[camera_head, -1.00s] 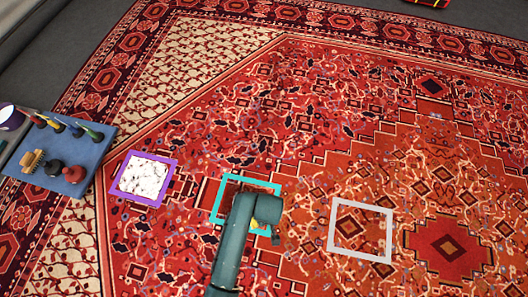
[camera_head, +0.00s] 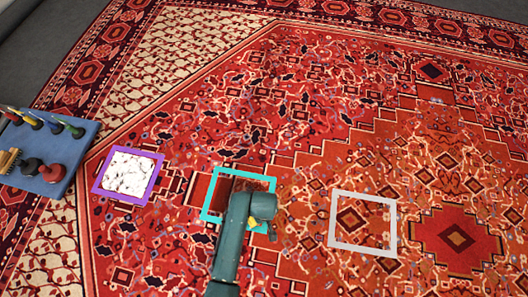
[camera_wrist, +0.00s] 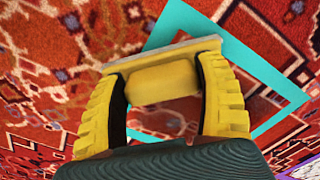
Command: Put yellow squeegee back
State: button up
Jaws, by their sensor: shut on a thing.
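My gripper (camera_wrist: 150,72) has yellow ribbed fingers with dark inner pads. It is shut on the yellow squeegee (camera_wrist: 162,84), whose yellow body lies between the fingers with a thin grey edge along its far side. In the head view my gripper (camera_head: 254,224) is mostly hidden under my arm, at the lower right of the teal square frame (camera_head: 205,200). The teal frame also shows behind the squeegee in the wrist view (camera_wrist: 265,70). I cannot tell the height of the squeegee above the rug.
A blue tray (camera_head: 78,160) at the left holds several tools with coloured handles, a brush and dark and red round-topped items. A purple frame (camera_head: 100,180) surrounds a white patch; a grey frame (camera_head: 362,195) lies right. The patterned rug (camera_head: 330,110) between is flat and clear.

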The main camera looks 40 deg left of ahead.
jog(key=o, duration=1.2)
notch_tip(320, 180, up, 12)
jog(key=p, duration=0.7)
jog(key=shift+r+p, duration=0.15)
jog(key=shift+p, duration=0.25)
jog(key=shift+d, duration=0.1)
